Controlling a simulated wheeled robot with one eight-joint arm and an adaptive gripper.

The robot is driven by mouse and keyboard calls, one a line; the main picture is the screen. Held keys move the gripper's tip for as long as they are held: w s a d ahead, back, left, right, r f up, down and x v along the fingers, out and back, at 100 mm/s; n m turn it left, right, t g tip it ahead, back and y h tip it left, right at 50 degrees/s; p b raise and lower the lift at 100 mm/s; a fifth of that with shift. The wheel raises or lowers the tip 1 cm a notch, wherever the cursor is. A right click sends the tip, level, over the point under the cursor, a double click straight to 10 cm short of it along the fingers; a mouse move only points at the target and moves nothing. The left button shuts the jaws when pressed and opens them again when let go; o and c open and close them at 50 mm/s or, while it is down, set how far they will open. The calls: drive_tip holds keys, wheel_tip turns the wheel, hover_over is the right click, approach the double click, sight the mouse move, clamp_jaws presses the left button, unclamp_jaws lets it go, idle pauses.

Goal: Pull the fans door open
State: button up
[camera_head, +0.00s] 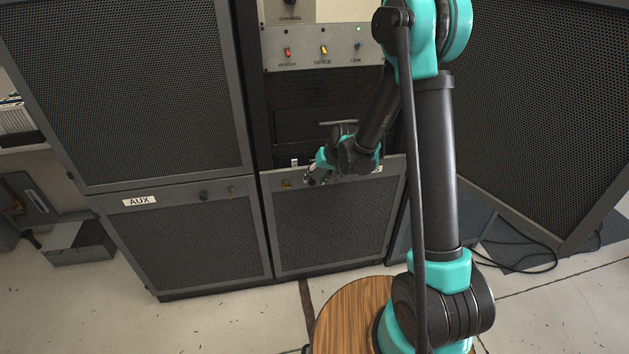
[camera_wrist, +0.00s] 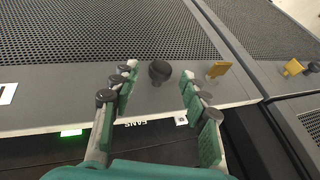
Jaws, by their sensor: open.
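The fans door (camera_head: 335,232) is a grey-framed mesh panel low in the middle rack, and it looks shut. In the wrist view its mesh (camera_wrist: 100,30) fills the upper left. A round black knob (camera_wrist: 159,72) and a yellow latch (camera_wrist: 218,69) sit on its frame. The latch also shows in the head view (camera_head: 286,184). My gripper (camera_wrist: 159,69) is open, with its fingertips on either side of the knob and visible gaps between. In the head view my gripper (camera_head: 315,178) is at the door's top edge, and my wrist hides the knob.
The AUX door (camera_head: 190,240) adjoins on the left, with its own knob (camera_head: 203,195) and yellow latch (camera_head: 230,190). A switch panel (camera_head: 322,50) is above. A large mesh door (camera_head: 550,110) stands at the right, with cables (camera_head: 520,262) on the floor. Floor in front is clear.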

drive_tip(key=shift+w+a+f, duration=0.2)
drive_tip(key=shift+a+f, duration=0.05)
drive_tip(key=shift+f, duration=0.4)
clamp_jaws()
